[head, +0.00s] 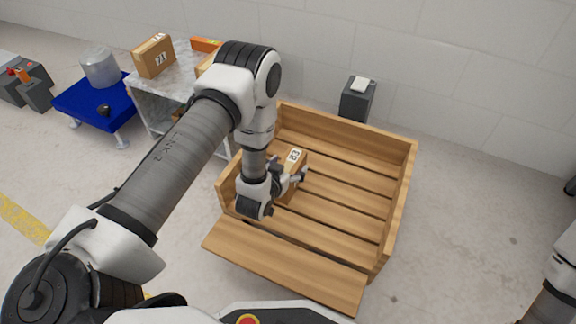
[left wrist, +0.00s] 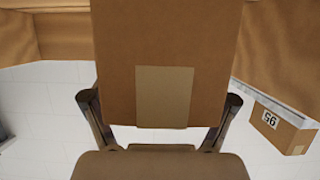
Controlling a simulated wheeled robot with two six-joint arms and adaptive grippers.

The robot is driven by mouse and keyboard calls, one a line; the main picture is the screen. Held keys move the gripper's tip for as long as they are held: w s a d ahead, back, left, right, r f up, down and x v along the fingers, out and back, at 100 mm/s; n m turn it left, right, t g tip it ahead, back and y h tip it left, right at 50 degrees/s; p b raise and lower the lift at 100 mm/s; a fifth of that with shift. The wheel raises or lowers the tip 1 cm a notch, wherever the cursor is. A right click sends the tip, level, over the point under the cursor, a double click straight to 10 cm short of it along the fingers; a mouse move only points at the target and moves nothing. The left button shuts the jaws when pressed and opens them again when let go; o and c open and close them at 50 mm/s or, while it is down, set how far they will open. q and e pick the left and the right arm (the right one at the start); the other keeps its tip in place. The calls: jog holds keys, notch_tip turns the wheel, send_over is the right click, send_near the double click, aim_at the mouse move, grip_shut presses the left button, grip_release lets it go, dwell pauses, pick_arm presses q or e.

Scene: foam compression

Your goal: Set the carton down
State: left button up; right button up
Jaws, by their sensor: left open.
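The carton (head: 294,156), brown with a white label reading 83, is in the wooden crate (head: 340,123), near its left side. It appears to stand on the slatted floor, but its lower edge is partly hidden by my gripper. My left gripper (head: 288,184) is open at the carton, with a finger on either side of it. In the left wrist view the carton (left wrist: 165,45) with its tape strip fills the upper middle, between the spread fingers of the left gripper (left wrist: 160,117). My right gripper is out of view.
The crate's front board (head: 285,265) is folded down. Its middle and right floor is clear. Left of it stand a grey table (head: 178,85) with another carton (head: 154,57), and a blue cart (head: 88,108). A dark box (head: 356,103) stands behind the crate.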

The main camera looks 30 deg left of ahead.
pick_arm(q)
jog(key=shift+r, duration=0.25)
jog(key=a+p+v, duration=0.1)
jog(key=p+v, duration=0.5)
jog(key=v, duration=0.6)
jog(key=s+d+f+g, duration=0.1)
jog(key=s+f+g, duration=0.1)
jog(key=s, duration=0.1)
jog(key=s+f+g, duration=0.2)
jog(key=s, duration=0.1)
jog(key=s+d+f+g, duration=0.1)
jog(key=s+f+g, duration=0.1)
jog(key=s+g, duration=0.1)
jog(key=shift+d+h, duration=0.3)
jog(key=shift+d, duration=0.05)
jog(key=s+d+g, duration=0.1)
jog(key=s+g, duration=0.5)
jog(key=s, duration=0.5)
jog(key=shift+s, duration=0.4)
